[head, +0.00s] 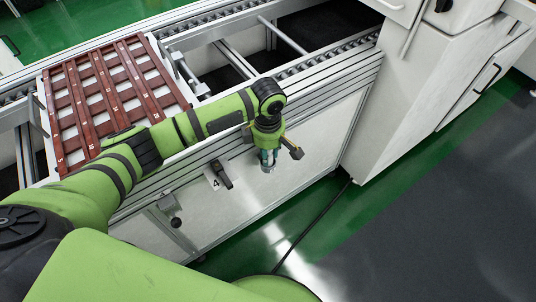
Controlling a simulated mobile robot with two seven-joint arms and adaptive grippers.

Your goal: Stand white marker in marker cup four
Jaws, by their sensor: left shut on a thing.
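My left gripper (268,152) hangs pointing down in front of the conveyor's side panel, right of the marker cups in the picture. It is shut on a small pale thing that seems to be the white marker (268,168); the fingers hide most of it and only a little shows at the tips. Marker cup four (224,177), a dark holder beside a white label with a 4, is mounted on the conveyor's side, left of and a little below the gripper, apart from it. I cannot see inside the cup. My right gripper is not in view.
Another dark holder (171,206) with a label sits lower left on the same side. A brown slatted tray (110,95) lies on the conveyor (330,55). A white cabinet (400,110) stands at the right. A dark cable (318,225) crosses the open floor.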

